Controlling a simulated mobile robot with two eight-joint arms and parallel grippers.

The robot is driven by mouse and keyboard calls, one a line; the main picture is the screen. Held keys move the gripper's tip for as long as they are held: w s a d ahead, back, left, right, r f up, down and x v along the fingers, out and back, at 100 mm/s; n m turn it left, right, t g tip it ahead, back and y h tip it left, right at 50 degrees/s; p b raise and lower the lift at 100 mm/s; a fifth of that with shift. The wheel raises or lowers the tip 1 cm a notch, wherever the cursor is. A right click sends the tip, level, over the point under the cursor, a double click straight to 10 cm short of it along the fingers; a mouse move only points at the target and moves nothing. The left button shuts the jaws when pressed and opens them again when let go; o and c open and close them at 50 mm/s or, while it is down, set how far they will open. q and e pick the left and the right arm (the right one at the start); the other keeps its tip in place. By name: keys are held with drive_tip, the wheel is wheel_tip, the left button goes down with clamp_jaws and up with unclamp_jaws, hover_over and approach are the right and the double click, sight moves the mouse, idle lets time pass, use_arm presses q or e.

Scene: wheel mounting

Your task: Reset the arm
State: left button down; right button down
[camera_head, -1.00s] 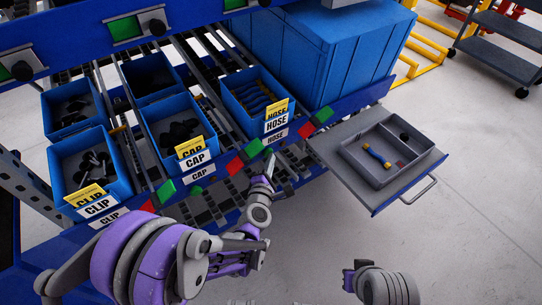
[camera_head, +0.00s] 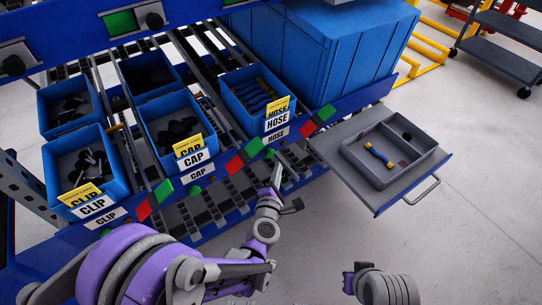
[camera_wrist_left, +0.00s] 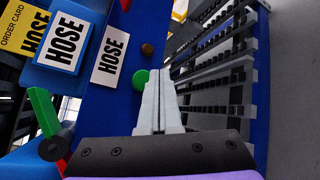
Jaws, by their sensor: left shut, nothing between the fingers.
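My left gripper (camera_head: 276,174) is shut and empty. It points up toward the rack's blue front rail, just below the HOSE bin (camera_head: 257,94). In the left wrist view its two fingers (camera_wrist_left: 157,88) lie together, with nothing between them. A green round button (camera_wrist_left: 139,80) shows just left of the fingertips; I cannot tell if they touch it. Part of my right arm (camera_head: 380,285) shows at the bottom edge, but I cannot make out its gripper.
CLIP (camera_head: 83,166) and CAP (camera_head: 176,125) bins stand left of the HOSE bin. A pulled-out drawer at right holds a grey tray (camera_head: 353,156) with a small yellow-ended piece (camera_head: 367,148). A large blue crate (camera_head: 318,55) stands behind. Open floor lies at lower right.

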use_arm(q)
drive_tip(key=shift+s+d+f, duration=0.1)
drive_tip(key=shift+s+d, duration=0.6)
drive_tip(key=shift+s, duration=0.15)
